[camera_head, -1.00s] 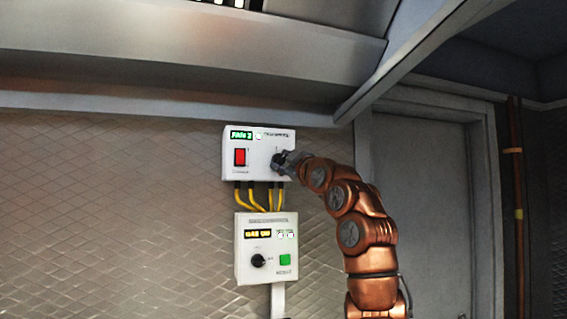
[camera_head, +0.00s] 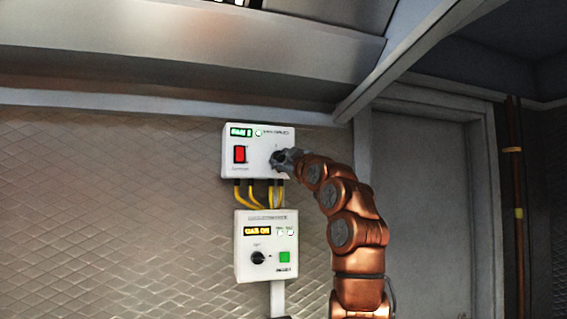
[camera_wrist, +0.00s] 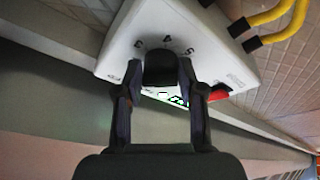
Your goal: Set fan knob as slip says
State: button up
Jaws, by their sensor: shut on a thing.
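The upper white control box (camera_head: 259,136) on the wall carries a lit green display (camera_head: 241,131) and a red switch (camera_head: 240,154). Its text is too blurred to read surely. In the wrist view the black fan knob (camera_wrist: 160,68) stands out from the box face, with the numbers 3, 4 and 5 printed around it. My gripper (camera_wrist: 160,84) has one finger on each side of the knob and is shut on it. In the head view my gripper (camera_head: 281,160) hides the knob. The slip is not seen in any view.
A second white box (camera_head: 266,231) hangs below, with an amber display, a black knob (camera_head: 258,258) and a green button (camera_head: 285,257). Yellow cables (camera_head: 254,194) join the boxes. A metal hood (camera_head: 190,55) overhangs above. A grey door (camera_head: 420,200) is at right.

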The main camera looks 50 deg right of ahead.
jog(key=shift+a+f+m+h+b, duration=0.2)
jog(key=shift+m+h+b, duration=0.2)
jog(key=shift+m+b, duration=0.5)
jog(key=shift+r+m+b, duration=0.15)
jog(key=shift+m+b, duration=0.25)
jog(key=shift+m, duration=0.2)
jog(key=shift+h, duration=0.3)
jog(key=o, duration=1.1)
